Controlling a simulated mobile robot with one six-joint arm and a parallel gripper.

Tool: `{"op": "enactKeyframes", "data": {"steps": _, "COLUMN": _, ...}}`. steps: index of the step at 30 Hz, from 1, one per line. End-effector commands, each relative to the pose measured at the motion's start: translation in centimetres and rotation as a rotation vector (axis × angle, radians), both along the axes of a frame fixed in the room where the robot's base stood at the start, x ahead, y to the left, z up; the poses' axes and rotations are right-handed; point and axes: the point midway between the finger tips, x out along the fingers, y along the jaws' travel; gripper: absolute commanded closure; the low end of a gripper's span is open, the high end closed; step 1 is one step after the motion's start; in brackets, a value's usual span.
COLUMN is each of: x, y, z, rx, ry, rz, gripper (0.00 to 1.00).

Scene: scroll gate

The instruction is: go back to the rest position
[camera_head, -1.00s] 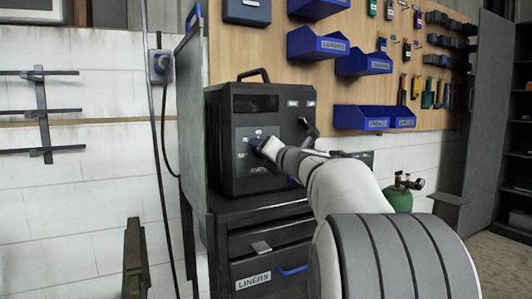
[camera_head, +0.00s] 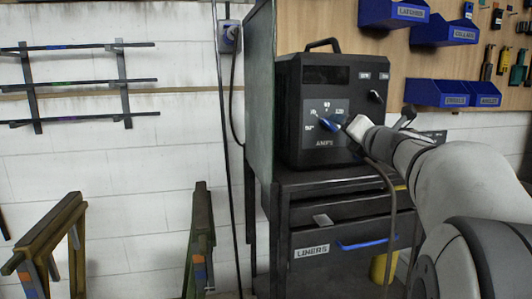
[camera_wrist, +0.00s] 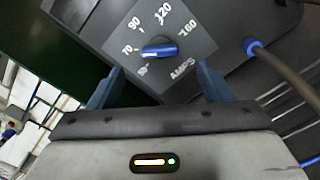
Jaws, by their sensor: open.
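A black welder box (camera_head: 330,108) with a top handle stands on a dark cart (camera_head: 340,205). Its front panel carries a blue knob (camera_head: 330,124) with numbers around it and the label AMPS. In the wrist view the blue knob (camera_wrist: 160,49) lies ahead of my gripper (camera_wrist: 158,88), whose two blue fingers are spread apart with nothing between them. The knob sits beyond the fingertips and looks clear of them. In the head view my arm reaches in from the right, and my gripper (camera_head: 350,127) is close in front of the panel beside the knob.
A dark green screen (camera_head: 260,95) stands just left of the welder. Two trestles (camera_head: 50,240) stand at the lower left. A cable hangs in front of the cart's right side, and it shows in the wrist view (camera_wrist: 285,70). Blue bins (camera_head: 450,93) hang on the board at right.

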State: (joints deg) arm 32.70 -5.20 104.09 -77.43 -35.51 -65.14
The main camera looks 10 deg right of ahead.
Motion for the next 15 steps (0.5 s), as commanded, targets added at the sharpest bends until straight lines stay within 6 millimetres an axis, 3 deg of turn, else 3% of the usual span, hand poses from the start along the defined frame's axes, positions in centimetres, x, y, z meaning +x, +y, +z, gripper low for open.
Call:
{"op": "enactKeyframes", "data": {"steps": 5, "x": -0.2, "y": 0.6, "z": 2.3, "rx": 0.161, "ry": -0.001, "rz": -0.069, "gripper": 0.27}}
{"op": "enactKeyframes", "data": {"steps": 9, "x": -1.3, "y": 1.4, "z": 4.1, "rx": 0.491, "ry": 0.023, "rz": -0.215, "gripper": 0.27}}
{"op": "enactKeyframes", "data": {"steps": 15, "x": -4.9, "y": 3.6, "z": 2.8, "rx": 1.022, "ry": 0.122, "rz": -0.482, "gripper": 0.27}}
